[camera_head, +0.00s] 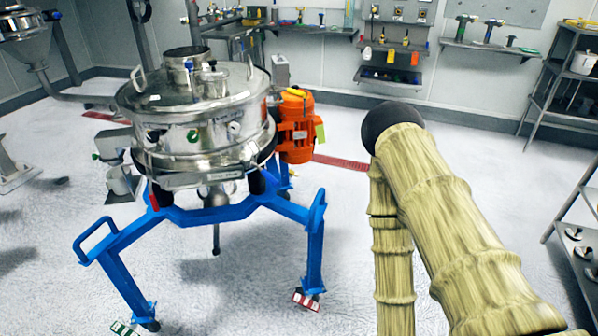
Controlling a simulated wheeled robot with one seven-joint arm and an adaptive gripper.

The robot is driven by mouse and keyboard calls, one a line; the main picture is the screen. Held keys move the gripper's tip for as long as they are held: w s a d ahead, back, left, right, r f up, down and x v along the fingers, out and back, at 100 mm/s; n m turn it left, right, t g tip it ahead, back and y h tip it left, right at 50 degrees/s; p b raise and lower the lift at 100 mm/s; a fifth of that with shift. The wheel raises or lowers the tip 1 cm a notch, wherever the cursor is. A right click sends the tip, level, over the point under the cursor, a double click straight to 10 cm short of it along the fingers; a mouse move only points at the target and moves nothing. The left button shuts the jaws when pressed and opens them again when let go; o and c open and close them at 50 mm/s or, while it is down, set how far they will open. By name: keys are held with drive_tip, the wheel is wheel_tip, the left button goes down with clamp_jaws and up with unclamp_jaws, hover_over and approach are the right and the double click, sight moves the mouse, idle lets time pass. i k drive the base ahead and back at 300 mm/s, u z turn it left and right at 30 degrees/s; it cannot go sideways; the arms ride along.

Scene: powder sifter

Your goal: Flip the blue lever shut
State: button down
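The powder sifter (205,105) is a round steel drum on a blue stand (245,208), left of the middle. I cannot make out a separate blue lever for certain. A blue loop-shaped handle (95,238) sticks out at the left end of the stand, but I cannot tell whether it is a lever. My sleeved arm reaches in on the right with a black rounded joint at its top. My gripper is not visible, so its distance from the sifter cannot be told.
An orange motor (296,125) is fixed at the sifter's right side. A steel hopper (28,35) stands at the far left. Metal shelves (560,85) line the right, and tool shelves (395,75) hang on the back wall. The floor before the sifter is mostly clear.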

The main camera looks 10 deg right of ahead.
sight(264, 173)
drive_tip(key=z, duration=0.05)
drive_tip(key=k, duration=1.25)
drive_tip(key=u, duration=0.7)
drive_tip(key=i, duration=1.15)
drive_tip(key=z, duration=0.4)
